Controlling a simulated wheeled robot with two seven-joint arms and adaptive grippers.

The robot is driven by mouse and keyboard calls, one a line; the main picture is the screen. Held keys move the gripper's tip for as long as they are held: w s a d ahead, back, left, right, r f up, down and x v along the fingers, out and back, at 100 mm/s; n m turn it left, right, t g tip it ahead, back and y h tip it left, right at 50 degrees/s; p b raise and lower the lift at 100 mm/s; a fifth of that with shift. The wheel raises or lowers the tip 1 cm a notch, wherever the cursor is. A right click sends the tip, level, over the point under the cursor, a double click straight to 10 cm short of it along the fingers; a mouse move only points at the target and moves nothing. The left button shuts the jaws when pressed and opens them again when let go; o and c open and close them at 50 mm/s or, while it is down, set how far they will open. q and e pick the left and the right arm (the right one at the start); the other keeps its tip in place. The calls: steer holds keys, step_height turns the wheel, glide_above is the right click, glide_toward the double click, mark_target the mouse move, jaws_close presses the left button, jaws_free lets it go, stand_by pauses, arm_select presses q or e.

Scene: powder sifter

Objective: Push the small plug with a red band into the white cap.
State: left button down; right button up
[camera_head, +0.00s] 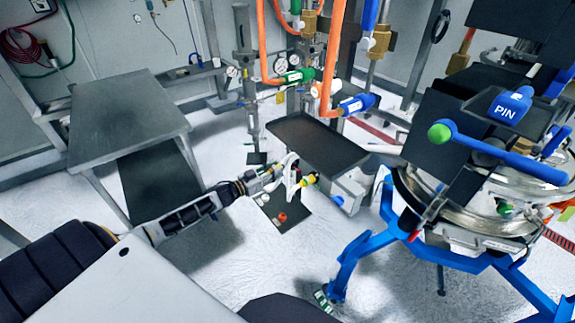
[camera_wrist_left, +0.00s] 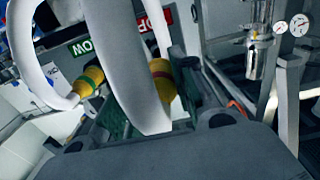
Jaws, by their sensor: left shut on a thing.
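My left gripper (camera_head: 278,176) reaches in from the left in the head view and is shut on a yellow plug. In the left wrist view, this yellow plug (camera_wrist_left: 161,70) has a dark red band and sits between the fingers, partly hidden by a curved white piece (camera_wrist_left: 125,60). The white piece also shows at the gripper in the head view (camera_head: 291,172). A second yellow plug (camera_wrist_left: 90,80) with a green band is at the left end of the white loop; it also shows in the head view (camera_head: 309,179). I cannot tell which part is the white cap.
A dark mat (camera_head: 292,226) with small white and orange-red pieces lies below the gripper. A dark tray table (camera_head: 318,143) stands behind, a grey table (camera_head: 125,115) at left. The blue-framed sifter (camera_head: 375,240) fills the right. Orange hoses hang at the back.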

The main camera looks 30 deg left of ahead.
steer(key=shift+w+a, duration=0.4)
steer(key=shift+w, duration=0.1)
steer(key=shift+s, duration=0.1)
